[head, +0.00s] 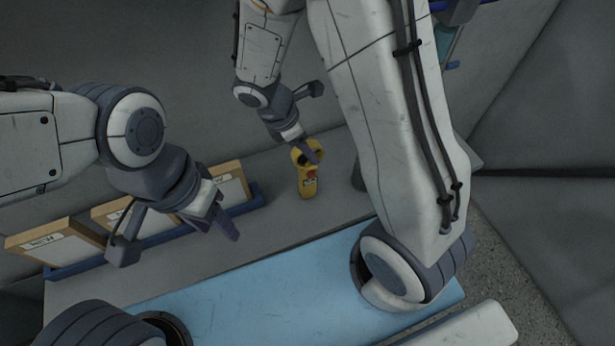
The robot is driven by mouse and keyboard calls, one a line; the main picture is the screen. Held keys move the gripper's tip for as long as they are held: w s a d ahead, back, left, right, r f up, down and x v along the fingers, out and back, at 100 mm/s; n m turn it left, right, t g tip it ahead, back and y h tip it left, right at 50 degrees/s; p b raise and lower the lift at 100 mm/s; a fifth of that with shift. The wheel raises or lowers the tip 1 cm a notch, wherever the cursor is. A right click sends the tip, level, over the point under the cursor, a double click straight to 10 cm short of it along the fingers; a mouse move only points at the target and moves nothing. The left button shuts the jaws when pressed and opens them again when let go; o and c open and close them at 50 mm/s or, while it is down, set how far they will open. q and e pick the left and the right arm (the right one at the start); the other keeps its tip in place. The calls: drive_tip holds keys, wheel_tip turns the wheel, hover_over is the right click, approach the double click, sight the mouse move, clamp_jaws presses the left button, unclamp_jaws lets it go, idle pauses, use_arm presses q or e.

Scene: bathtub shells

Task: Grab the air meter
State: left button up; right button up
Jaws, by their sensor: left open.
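The air meter appears to be the yellow handheld device (309,188) with a red spot on its front, standing on the grey counter near its back. My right gripper (308,153) is at its top end, overlapping it in the picture. The fingers hide part of the device's top, and I cannot tell whether they touch or grip it. My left gripper (226,222) is open and empty above the counter, to the left of the device and in front of a row of boxes.
Boxes in a blue tray (158,239) line the left back of the counter; one box (55,243) is labelled "NEW". A light blue mat (270,285) covers the counter's front. A dark object (357,177) stands right of the device, partly hidden by my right arm.

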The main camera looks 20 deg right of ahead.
sight(307, 172)
drive_tip(key=x, duration=0.4)
drive_tip(key=shift+w+f, duration=0.1)
drive_tip(key=shift+f, duration=0.1)
clamp_jaws()
drive_tip(key=shift+r, duration=0.2)
